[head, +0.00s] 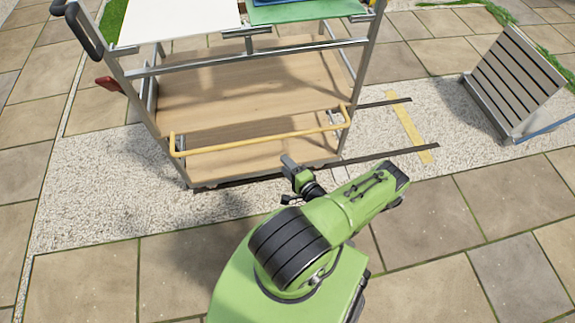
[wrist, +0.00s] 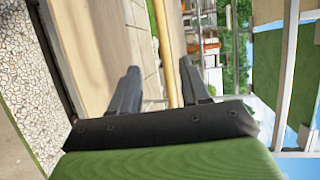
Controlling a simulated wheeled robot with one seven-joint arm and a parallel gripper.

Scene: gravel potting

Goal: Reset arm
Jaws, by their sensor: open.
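My gripper (head: 289,160) is at the end of my green arm, close to the front of a metal-framed cart, at its lower wooden deck. In the wrist view my gripper (wrist: 158,75) shows two dark fingers standing apart with nothing held. A yellow rail (head: 262,137) runs along the cart's front. In the wrist view the yellow rail (wrist: 161,40) appears in the gap between the fingers; I cannot tell whether it lies between them or beyond them.
The cart (head: 245,63) has wooden decks, with a white panel (head: 180,20) and a green panel (head: 305,11) on top. A slatted panel (head: 515,75) leans at right. Dark strips (head: 390,156) and a yellow strip (head: 410,127) lie on the gravel. Paving at lower right is clear.

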